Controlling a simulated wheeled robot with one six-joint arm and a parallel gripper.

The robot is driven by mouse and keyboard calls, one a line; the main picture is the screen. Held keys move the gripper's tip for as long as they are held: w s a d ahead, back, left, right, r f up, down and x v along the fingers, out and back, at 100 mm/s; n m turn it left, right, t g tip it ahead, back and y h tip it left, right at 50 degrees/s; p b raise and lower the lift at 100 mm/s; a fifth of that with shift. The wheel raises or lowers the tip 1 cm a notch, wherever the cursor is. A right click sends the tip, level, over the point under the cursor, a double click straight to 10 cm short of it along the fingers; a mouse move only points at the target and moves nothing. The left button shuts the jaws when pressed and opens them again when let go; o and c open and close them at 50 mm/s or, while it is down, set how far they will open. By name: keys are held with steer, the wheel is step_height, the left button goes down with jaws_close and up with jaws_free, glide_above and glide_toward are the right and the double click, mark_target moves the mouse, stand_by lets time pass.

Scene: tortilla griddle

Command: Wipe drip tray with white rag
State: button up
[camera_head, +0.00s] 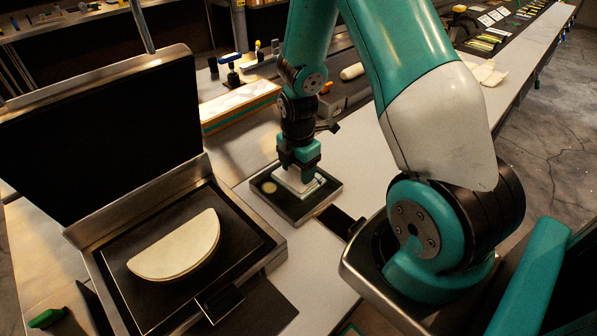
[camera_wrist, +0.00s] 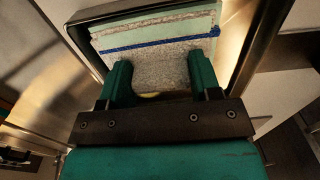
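The dark, shallow drip tray (camera_head: 318,204) lies on the counter right of the griddle; its rim also shows in the wrist view (camera_wrist: 80,38). My gripper (camera_head: 299,172) points down over the tray. Its fingers (camera_wrist: 160,75) stand apart with the white rag (camera_head: 298,184) between them, and they appear to hold it. The rag lies low in the tray, towards its far right part. In the wrist view the rag (camera_wrist: 160,48) is greyish white with a blue stripe and spreads beyond the fingertips. A pale yellow spot (camera_head: 269,187) shows on the tray's left side. The floor under the rag is hidden.
The griddle (camera_head: 115,296) holds a folded tortilla (camera_head: 176,247), and its dark lid (camera_head: 105,130) stands open. A black handle (camera_head: 341,222) lies close to the tray's near right side. A white-topped box (camera_head: 240,105) stands behind. The pale counter (camera_head: 313,252) in front is clear.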

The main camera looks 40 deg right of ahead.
steer(key=shift+o, duration=0.8)
steer(key=shift+r+p, duration=0.35)
steer(key=shift+r, duration=0.05)
steer(key=c, duration=0.6)
steer(key=shift+s+a, duration=0.15)
steer(key=shift+a, duration=2.25)
